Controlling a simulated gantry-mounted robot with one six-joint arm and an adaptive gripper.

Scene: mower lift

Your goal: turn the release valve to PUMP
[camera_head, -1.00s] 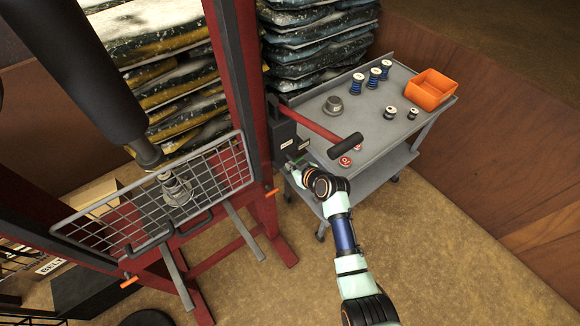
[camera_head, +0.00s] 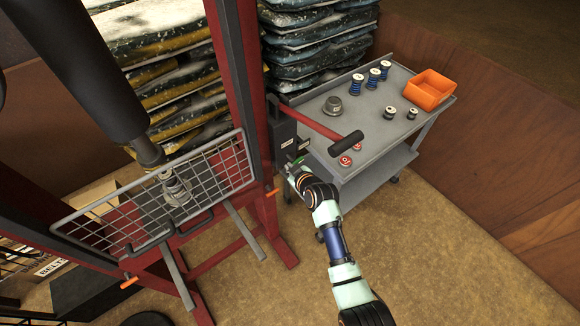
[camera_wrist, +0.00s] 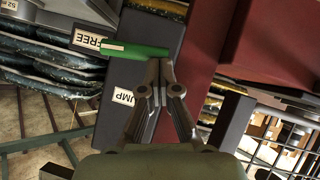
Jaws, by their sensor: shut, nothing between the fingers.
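The release valve's green lever (camera_wrist: 135,48) lies across the upper middle of the wrist view, its free end beside the FREE label (camera_wrist: 87,39). The PUMP label (camera_wrist: 123,97) is lower, partly hidden by my finger. My gripper (camera_wrist: 160,72) is shut and empty, its fingertips just below the lever near its right end; I cannot tell whether they touch it. In the head view my gripper (camera_head: 291,168) is low at the front of the dark pump block (camera_head: 284,131), where a bit of green shows.
The red pump handle (camera_head: 318,126) with its black grip (camera_head: 346,143) sticks out above my wrist. A grey cart (camera_head: 388,148) with springs, small parts and an orange bin (camera_head: 430,89) stands right. The red press frame and wire guard (camera_head: 225,168) are left. Floor in front is open.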

